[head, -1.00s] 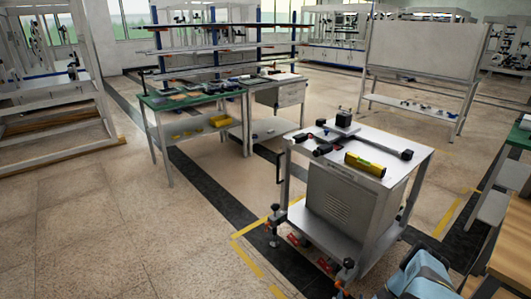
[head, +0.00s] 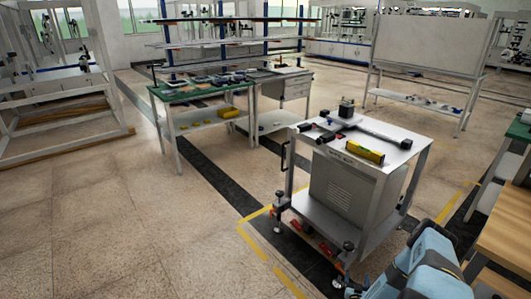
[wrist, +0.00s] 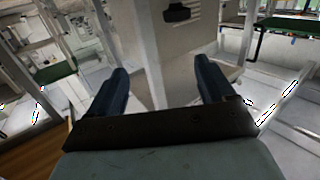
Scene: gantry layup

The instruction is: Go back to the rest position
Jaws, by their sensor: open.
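My gripper (wrist: 163,88) shows in the wrist view with its two dark blue fingers spread wide apart and nothing between them. Behind the fingers stand a pale upright post and part of a light grey panel. In the head view my blue-grey arm is at the lower right, just right of the white cart (head: 405,153). The gripper's fingers cannot be made out there.
On the cart lie a yellow level (head: 358,151) and several dark tools. A wooden-topped table (head: 505,230) is close on the right. A green-topped bench (head: 190,92) stands farther back. The floor (head: 110,220) at left is clear.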

